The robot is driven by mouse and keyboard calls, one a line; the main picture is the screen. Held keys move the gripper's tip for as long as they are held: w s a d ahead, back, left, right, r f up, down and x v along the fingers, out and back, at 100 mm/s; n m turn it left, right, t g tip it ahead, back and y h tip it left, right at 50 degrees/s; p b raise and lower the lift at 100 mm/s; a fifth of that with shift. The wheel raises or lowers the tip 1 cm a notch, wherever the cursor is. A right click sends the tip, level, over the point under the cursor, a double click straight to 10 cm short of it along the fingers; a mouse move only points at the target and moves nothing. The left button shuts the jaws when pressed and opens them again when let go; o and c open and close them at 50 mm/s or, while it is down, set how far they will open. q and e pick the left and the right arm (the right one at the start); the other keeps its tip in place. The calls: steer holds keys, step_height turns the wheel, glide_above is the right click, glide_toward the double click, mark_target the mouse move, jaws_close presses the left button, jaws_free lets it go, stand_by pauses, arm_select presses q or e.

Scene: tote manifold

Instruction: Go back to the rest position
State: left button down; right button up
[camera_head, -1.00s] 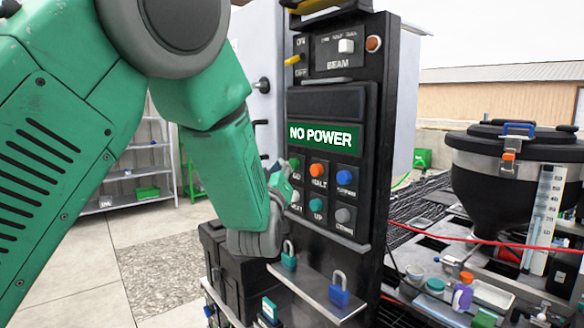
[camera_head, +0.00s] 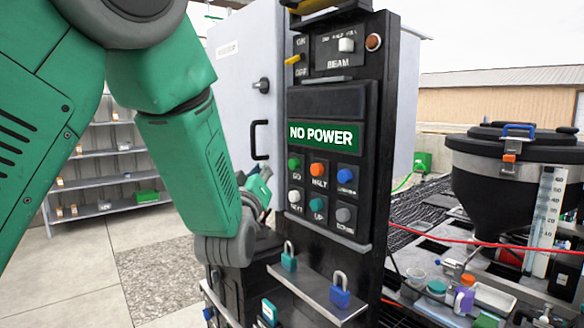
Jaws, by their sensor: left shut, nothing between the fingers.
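My left gripper (camera_head: 262,186) shows at the end of my green arm, in front of the grey cabinet and just left of the black control panel (camera_head: 325,225). It is small, partly hidden behind my wrist, and looks shut and empty. It appears apart from the panel's buttons. The panel's green display (camera_head: 324,135) reads "NO POWER". My right gripper is not in view.
Two padlocks, one teal (camera_head: 289,258) and one blue (camera_head: 340,291), stand on a ledge below the panel. A black hopper (camera_head: 497,190) stands at the right with small containers near it. A grey cabinet (camera_head: 232,90) and shelves (camera_head: 100,180) are behind. Paved floor is clear at lower left.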

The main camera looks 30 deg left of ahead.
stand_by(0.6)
arm_select(q)
steer(key=s+d+f+m+g+h+b, duration=0.2)
steer(key=s+f+g, duration=0.1)
steer(key=f, duration=1.1)
steer(key=s+d+f+m+g+h+b, duration=0.1)
steer(key=s+f+m+g+b, duration=0.15)
steer(key=f, duration=1.05)
steer(key=s+d+f+m+g+h+b, duration=0.1)
steer(key=s+d+f+g+h+b, duration=0.2)
steer(key=f, duration=1.1)
steer(key=s+d+f+m+g+b, duration=0.2)
steer(key=s+f+g, duration=0.3)
steer(key=s+f, duration=0.6)
steer(key=s+d+f+m+g+h+b, duration=0.1)
steer(key=s+f+g, duration=0.5)
steer(key=s+f, duration=0.6)
steer(key=s+d+m+b, duration=0.1)
steer(key=s, duration=0.4)
steer(key=shift+s+f+m+h+b, duration=0.3)
steer(key=shift+s+m+b, duration=0.05)
steer(key=shift+s, duration=0.05)
steer(key=shift+w, duration=0.15)
